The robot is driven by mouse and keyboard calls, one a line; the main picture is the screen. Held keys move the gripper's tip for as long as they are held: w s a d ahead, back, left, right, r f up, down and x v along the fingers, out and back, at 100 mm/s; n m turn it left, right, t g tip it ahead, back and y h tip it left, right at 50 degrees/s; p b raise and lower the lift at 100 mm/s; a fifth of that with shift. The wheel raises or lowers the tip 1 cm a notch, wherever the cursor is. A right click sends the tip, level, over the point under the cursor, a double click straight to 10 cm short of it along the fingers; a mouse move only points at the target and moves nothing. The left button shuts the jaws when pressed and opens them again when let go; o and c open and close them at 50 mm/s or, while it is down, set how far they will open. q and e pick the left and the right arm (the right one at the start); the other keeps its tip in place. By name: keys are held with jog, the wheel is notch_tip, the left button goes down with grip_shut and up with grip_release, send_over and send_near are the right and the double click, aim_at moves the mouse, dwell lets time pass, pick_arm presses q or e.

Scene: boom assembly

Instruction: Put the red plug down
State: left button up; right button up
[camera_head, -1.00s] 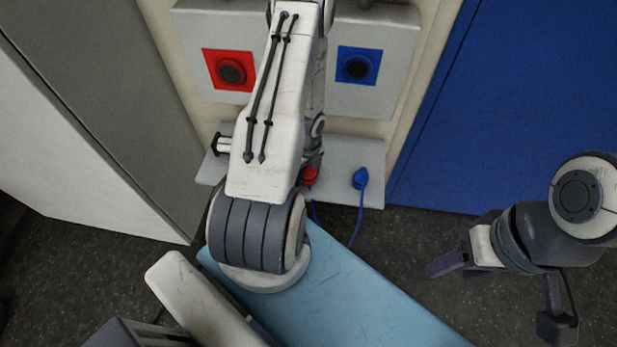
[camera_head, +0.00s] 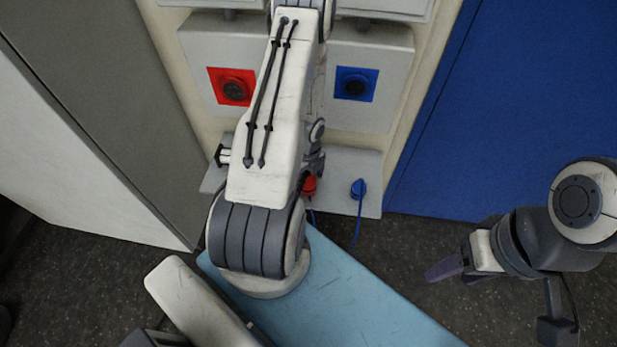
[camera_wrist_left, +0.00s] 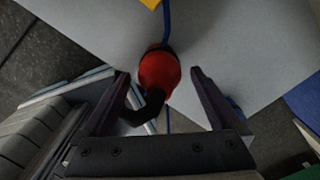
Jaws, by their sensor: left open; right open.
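The red plug (camera_head: 309,186) rests on the pale grey shelf (camera_head: 341,201) below the sockets, partly hidden behind my left arm in the head view. In the left wrist view the red plug (camera_wrist_left: 160,70) lies between the two fingers of my left gripper (camera_wrist_left: 158,76), with a gap on each side. A black part curves from its lower end. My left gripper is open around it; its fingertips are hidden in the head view. My right gripper (camera_head: 492,304) is open and empty over the dark floor at the right.
A blue plug (camera_head: 359,188) with a blue cable stands on the shelf, right of the red one. A red-framed socket (camera_head: 232,88) and a blue-framed socket (camera_head: 354,84) are on the wall above. A light blue panel (camera_head: 345,290) lies in front.

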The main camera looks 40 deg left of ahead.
pick_arm(q)
notch_tip(320, 180, up, 8)
jog(key=p, duration=0.7)
jog(key=shift+w+d+r, duration=0.1)
jog(key=shift+w+r, duration=0.1)
jog(key=shift+r, duration=0.1)
jog(key=w+d+r+n+y, duration=0.15)
jog(key=d+r+n, duration=0.55)
jog(key=d+r, duration=1.35)
jog(key=s+d+r+n+h, duration=0.1)
jog(key=s+d+r+n, duration=0.2)
jog(key=s+d+r, duration=0.2)
jog(key=s+d+r+n+h, duration=0.1)
jog(key=s+d+r+n, duration=0.2)
jog(key=s, duration=0.9)
notch_tip(320, 180, up, 4)
jog(key=shift+s+d+r+n, duration=0.2)
jog(key=shift+s+d+n, duration=0.1)
jog(key=shift+d, duration=0.75)
jog(key=shift+h, duration=0.25)
